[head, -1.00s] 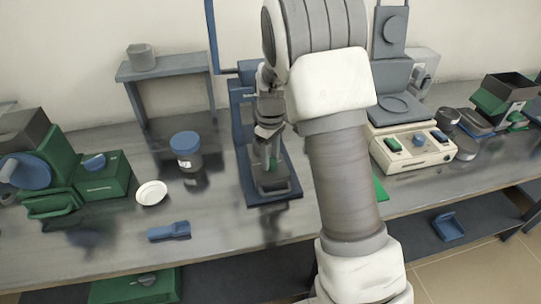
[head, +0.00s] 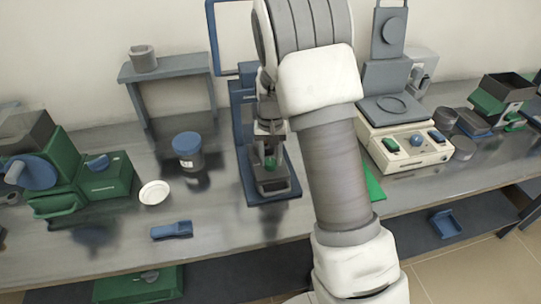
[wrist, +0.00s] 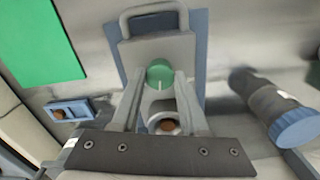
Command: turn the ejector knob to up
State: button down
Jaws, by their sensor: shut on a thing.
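The green ejector knob (wrist: 159,73) is round, with a pale line on its face. It sits on a grey block with a handle loop (wrist: 152,20) on a blue base plate. In the head view the knob (head: 271,163) shows low on the blue press-like stand (head: 254,191). My gripper (wrist: 160,78) is shut on the knob, one finger on each side of it. In the head view my gripper (head: 270,150) reaches down to the knob and my arm hides part of the stand. A round brown-centred part (wrist: 167,126) shows between the fingers, nearer the palm.
A blue-lidded jar (head: 187,150), white dish (head: 154,192) and blue scoop-like piece (head: 172,230) lie left of the stand. A green machine (head: 100,180) stands farther left. A beige control box (head: 410,152) stands right, beyond a flat green sheet (head: 374,185).

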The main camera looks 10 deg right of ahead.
aim_at(270, 161)
jog(key=m+p, duration=0.1)
jog(key=m, duration=0.4)
jog(key=shift+r+m+p, duration=0.15)
jog(key=shift+m+p, duration=0.85)
jog(key=shift+m, duration=1.5)
jog(key=shift+c, duration=2.1)
grip_release()
notch_tip(270, 161, up, 17)
jog(key=p, duration=0.1)
jog(key=shift+r, duration=0.1)
